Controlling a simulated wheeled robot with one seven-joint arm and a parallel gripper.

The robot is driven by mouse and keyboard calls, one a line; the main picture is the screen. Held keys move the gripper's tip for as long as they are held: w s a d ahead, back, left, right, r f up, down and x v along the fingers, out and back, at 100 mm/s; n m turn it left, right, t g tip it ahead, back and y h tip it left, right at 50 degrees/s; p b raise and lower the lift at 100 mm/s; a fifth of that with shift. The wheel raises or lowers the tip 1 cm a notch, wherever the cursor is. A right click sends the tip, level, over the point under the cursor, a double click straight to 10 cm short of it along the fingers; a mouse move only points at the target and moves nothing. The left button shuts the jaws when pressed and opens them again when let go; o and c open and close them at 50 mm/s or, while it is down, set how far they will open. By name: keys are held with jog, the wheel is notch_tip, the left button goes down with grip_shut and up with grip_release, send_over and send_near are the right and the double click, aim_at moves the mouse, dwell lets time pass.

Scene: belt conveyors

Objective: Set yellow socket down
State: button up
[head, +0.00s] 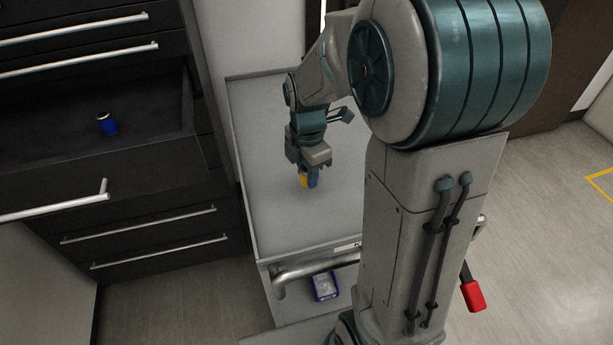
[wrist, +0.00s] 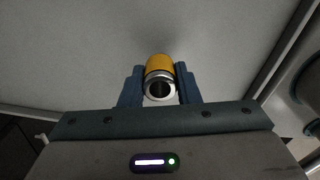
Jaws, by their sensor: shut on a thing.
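The yellow socket (wrist: 159,66) is a short cylinder with a silver metal ring and a dark hole at its near end. My gripper (wrist: 160,88) is shut on it, with one blue finger on each side. The socket is low, close to the cart top. I cannot tell whether it touches the surface.
A dark drawer (head: 150,172) stands open at the left with a blue cylinder (head: 107,124) in it. The cart top around my gripper is clear. A handle (head: 315,268) runs along the cart's front edge, and a blue-edged box (head: 325,287) sits below.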

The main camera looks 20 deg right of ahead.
jog(key=shift+f, duration=1.2)
jog(key=shift+f, duration=0.15)
jog(key=shift+f, duration=0.1)
jog(key=o, duration=1)
jog(key=shift+r, duration=0.2)
